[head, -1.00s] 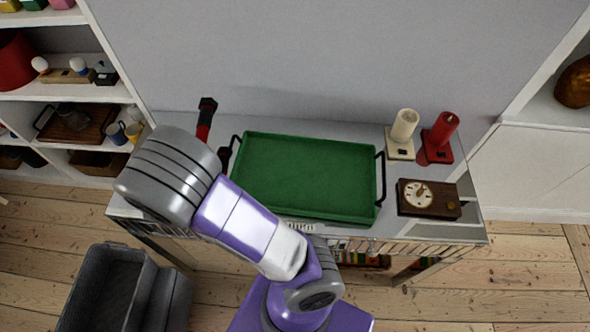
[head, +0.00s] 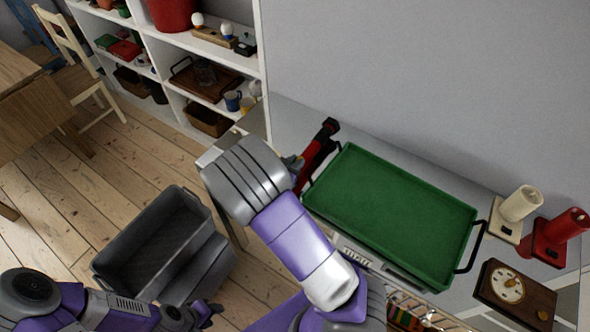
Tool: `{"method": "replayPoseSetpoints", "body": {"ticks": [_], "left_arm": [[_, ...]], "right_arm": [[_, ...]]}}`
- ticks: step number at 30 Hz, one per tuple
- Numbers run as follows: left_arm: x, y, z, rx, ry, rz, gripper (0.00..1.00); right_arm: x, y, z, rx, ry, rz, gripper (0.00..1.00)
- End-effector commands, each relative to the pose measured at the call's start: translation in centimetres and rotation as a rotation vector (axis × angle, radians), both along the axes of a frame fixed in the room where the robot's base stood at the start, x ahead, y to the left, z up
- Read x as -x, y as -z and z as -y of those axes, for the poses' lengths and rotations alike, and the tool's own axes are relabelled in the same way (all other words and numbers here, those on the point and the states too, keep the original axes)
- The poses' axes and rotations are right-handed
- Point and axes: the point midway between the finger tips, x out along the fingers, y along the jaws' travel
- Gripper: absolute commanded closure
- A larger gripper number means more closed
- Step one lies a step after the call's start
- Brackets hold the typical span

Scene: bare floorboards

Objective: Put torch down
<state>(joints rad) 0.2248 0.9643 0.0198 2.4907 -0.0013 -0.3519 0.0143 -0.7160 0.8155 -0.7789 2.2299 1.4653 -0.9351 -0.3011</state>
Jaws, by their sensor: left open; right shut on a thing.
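The torch (head: 316,156), red with a black head, is at the left end of the grey table (head: 285,118), beside the green tray (head: 395,215). It slants up and to the right in the picture. My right gripper (head: 293,164) is shut on the torch and is mostly hidden behind my own forearm. I cannot tell whether the torch touches the tabletop. My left gripper (head: 208,312) is low in the picture, open and empty, near the grey bin.
A cream candle lamp (head: 521,203), a red one (head: 565,230) and a brown dial box (head: 512,291) stand right of the tray. A grey bin (head: 150,240) is on the floor at left. White shelves (head: 262,60) stand behind. A strip of tabletop behind the tray is clear.

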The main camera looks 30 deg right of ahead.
Motion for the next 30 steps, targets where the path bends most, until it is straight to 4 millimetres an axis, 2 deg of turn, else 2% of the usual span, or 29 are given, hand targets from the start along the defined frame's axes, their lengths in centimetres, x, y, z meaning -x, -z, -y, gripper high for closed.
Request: {"method": "replayPoseSetpoints", "body": {"ticks": [1,4,14,15,19,30], "left_arm": [[0.0,0.7,0.0,0.000,0.000,0.000,0.54],[0.0,1.2,0.0,0.000,0.000,0.000,0.54],[0.0,1.1,0.0,0.000,0.000,0.000,0.54],[0.0,1.1,0.0,0.000,0.000,0.000,0.54],[0.0,1.1,0.0,0.000,0.000,0.000,0.54],[0.0,0.8,0.0,0.000,0.000,0.000,0.54]], "right_arm": [[0.0,1.2,0.0,0.003,-0.001,-0.003,1.00],[0.0,2.2,0.0,0.003,-0.001,-0.002,1.00],[0.0,2.3,0.0,0.001,-0.002,-0.001,1.00],[0.0,2.3,0.0,0.000,-0.001,-0.001,0.78],[0.0,2.3,0.0,0.000,-0.001,-0.001,0.58],[0.1,1.9,-0.3,-0.001,-0.002,-0.001,0.57]]}}
